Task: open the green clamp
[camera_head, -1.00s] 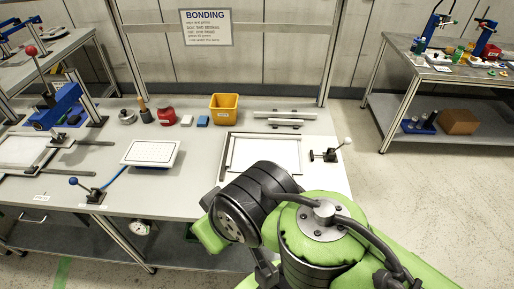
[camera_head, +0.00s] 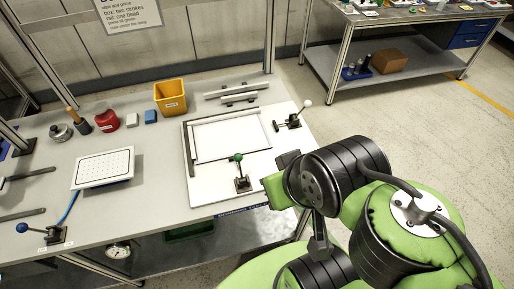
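The green clamp (camera_head: 241,175) is a small dark toggle clamp with a green ball on an upright lever. It stands at the front edge of the white framed plate (camera_head: 200,188) on the bench. My green and black arm (camera_head: 345,180) reaches in from the lower right. A dark end part of it (camera_head: 288,162) is just right of the plate, apart from the green clamp. My gripper's fingers cannot be made out; the arm's own links hide them.
A white-knobbed clamp (camera_head: 291,120) stands on the bench's right end. A blue-knobbed clamp (camera_head: 42,233) is at front left, near a white perforated tray (camera_head: 103,168). A yellow bin (camera_head: 171,96) and metal bars (camera_head: 237,91) are at the back. Floor right of the bench is open.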

